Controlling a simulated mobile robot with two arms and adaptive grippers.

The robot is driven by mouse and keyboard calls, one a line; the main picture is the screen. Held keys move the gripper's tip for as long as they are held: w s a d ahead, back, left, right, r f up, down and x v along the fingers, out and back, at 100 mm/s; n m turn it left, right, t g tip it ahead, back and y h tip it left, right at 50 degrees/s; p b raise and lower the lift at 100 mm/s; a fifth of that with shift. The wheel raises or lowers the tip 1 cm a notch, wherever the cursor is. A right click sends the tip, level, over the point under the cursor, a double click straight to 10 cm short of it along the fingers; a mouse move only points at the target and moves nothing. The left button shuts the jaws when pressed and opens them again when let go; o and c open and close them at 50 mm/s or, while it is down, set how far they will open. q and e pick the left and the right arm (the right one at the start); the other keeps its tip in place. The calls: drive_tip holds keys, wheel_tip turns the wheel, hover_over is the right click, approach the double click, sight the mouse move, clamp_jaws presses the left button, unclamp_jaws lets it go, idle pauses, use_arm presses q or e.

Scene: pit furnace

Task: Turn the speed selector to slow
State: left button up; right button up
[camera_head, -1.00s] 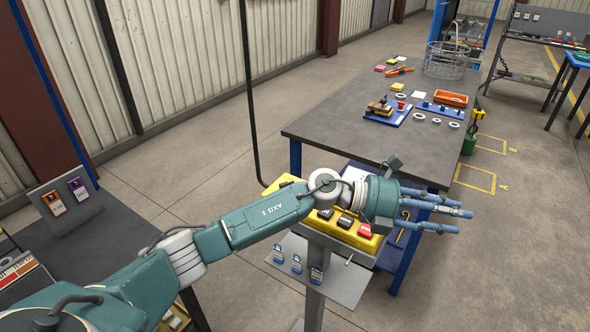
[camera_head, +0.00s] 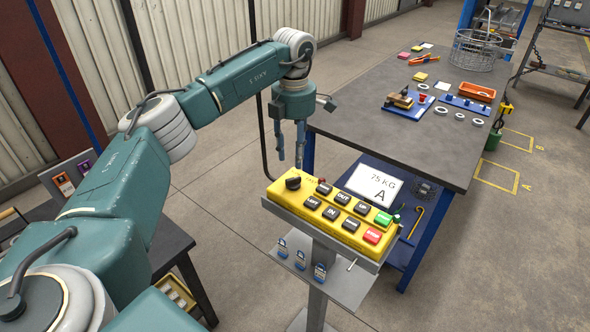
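The yellow control box (camera_head: 330,235) stands on a grey pedestal in the middle of the view. A black rotary knob (camera_head: 293,182), likely the speed selector, sits at its far left end. The knob's position marks are too small to read. My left gripper (camera_head: 289,158) points down just above and behind the knob in the picture. Its fingers are spread apart with nothing between them, and I see no contact with the knob. My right gripper is not in view.
The box carries several black push-buttons, a green button (camera_head: 383,219) and a red button (camera_head: 372,236). A sign (camera_head: 374,187) reading "75 KG A" is behind it. A large workbench (camera_head: 415,135) stands behind.

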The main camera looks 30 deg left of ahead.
sight(293, 182)
use_arm(q)
wheel_tip(293, 182, down, 6)
drive_tip(key=shift+r+p, duration=0.1)
drive_tip(key=shift+p, duration=0.6)
drive_tip(key=shift+f, duration=0.65)
drive_tip(key=c, duration=0.7)
clamp_jaws()
